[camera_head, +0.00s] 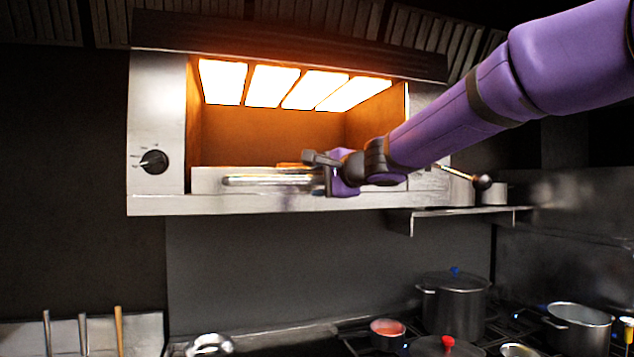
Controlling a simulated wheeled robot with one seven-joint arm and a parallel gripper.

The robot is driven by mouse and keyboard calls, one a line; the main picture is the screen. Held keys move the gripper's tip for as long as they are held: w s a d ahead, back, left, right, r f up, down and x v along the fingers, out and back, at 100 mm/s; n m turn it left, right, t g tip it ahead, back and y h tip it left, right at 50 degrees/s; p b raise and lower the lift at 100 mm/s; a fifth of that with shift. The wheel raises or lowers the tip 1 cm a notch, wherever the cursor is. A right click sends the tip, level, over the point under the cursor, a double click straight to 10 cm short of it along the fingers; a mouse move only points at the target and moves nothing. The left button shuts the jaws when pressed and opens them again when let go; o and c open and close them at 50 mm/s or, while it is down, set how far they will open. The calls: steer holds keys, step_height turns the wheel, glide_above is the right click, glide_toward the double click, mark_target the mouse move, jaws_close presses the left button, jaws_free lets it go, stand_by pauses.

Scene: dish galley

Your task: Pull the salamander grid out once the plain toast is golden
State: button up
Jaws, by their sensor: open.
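The salamander (157,110) is mounted on the dark wall, with several glowing white-hot elements (272,86) under its top. Its grid sits inside behind a pale metal front (207,180) with a horizontal bar handle (268,180). My gripper (318,176) is open at the right part of this handle, with the bar running up to its fingers. I cannot tell whether the fingers touch the bar. A thin golden-brown edge (291,165) shows just above the front, probably toast. Its top face is hidden by the front and my gripper, so its browning is not clear.
A control knob (154,162) is on the salamander's left side. A wall shelf (465,212) with a small pot (494,193) is at right. Below stands a stove with a large lidded pot (455,304), a steel pot (578,328) and a small red-filled pan (387,333).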

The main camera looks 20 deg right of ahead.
steer(key=shift+w+a+f, duration=0.1)
steer(key=shift+w+a, duration=0.15)
steer(key=shift+w, duration=0.3)
jaws_close()
